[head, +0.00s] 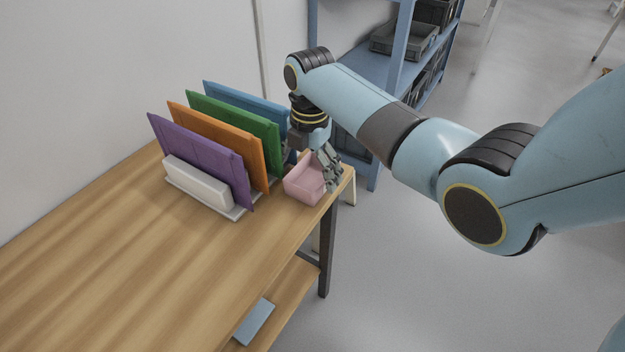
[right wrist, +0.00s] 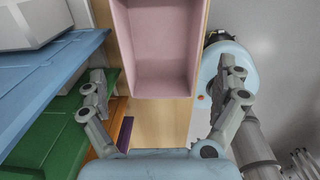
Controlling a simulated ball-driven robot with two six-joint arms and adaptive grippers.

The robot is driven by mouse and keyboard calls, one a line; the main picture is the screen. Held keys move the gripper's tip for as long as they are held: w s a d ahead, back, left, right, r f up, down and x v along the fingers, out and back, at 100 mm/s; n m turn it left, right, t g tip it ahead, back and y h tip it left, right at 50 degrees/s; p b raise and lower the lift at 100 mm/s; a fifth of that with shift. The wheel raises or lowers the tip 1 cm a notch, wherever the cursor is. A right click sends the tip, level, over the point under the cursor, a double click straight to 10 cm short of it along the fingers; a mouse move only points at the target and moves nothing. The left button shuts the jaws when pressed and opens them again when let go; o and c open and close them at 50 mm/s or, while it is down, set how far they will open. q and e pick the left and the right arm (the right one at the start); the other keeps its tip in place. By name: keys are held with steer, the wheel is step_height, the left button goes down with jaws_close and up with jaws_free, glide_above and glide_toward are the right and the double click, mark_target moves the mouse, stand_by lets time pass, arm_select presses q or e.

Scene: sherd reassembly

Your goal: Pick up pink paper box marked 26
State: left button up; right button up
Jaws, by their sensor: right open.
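The pink paper box (head: 303,184) stands near the far right corner of the wooden table, open side up. No number shows on it. My right gripper (head: 318,163) is over the box, pointing down, with one finger by its right side. In the right wrist view, the box (right wrist: 155,48) lies ahead between the two spread fingers of the gripper (right wrist: 165,86), which look apart from its walls. The gripper is open and empty. My left gripper is not in view.
A white rack (head: 198,184) left of the box holds purple, orange, green (head: 232,124) and blue folders upright, close to the gripper. The wooden table (head: 130,255) is clear in front. A blue shelf (head: 368,70) with dark crates stands behind.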

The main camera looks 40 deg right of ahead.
mark_target(308, 188)
step_height(308, 188, down, 4)
steer(key=shift+r+b, duration=0.15)
steer(key=shift+b, duration=0.15)
steer(key=shift+c, duration=0.3)
steer(key=c, duration=1)
